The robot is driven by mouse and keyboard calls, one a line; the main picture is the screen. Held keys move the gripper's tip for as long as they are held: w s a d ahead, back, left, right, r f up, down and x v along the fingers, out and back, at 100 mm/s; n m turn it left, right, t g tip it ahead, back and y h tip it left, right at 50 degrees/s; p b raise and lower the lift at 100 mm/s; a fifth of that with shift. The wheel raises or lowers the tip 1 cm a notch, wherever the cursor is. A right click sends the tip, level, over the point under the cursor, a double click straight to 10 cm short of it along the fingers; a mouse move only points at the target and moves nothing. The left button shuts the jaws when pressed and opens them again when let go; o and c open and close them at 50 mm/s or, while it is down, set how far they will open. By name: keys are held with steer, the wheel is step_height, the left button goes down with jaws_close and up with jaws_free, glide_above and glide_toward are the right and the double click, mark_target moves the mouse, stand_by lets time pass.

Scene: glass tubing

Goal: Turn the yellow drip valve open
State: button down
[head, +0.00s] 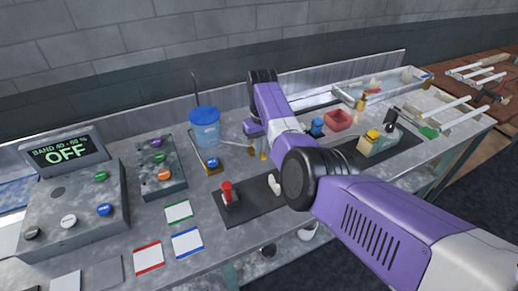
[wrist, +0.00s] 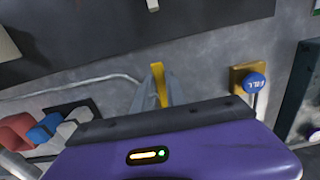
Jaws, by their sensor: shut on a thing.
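The yellow drip valve (wrist: 160,84) shows in the wrist view as a narrow yellow bar. My gripper (wrist: 158,88) has its grey fingers on either side of it and is shut on it. The fingers hide part of the bar. In the head view, a small yellow piece (head: 263,154) shows under my arm, beside the bench's middle. My arm hides most of the area around it. How far the valve is turned cannot be told.
A blue FILL button (wrist: 254,83) on a yellow base is right of my gripper in the wrist view. A blue bucket (head: 205,126) stands at the back. A control panel (head: 66,151) at left reads OFF.

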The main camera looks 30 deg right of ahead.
mark_target(262, 154)
steer(key=shift+d+r, duration=0.1)
steer(key=shift+d, duration=0.05)
stand_by(0.3)
steer(key=c, duration=1.4)
jaws_free()
steer(key=shift+o, duration=0.2)
step_height(262, 154, up, 8)
steer(key=b, duration=0.1)
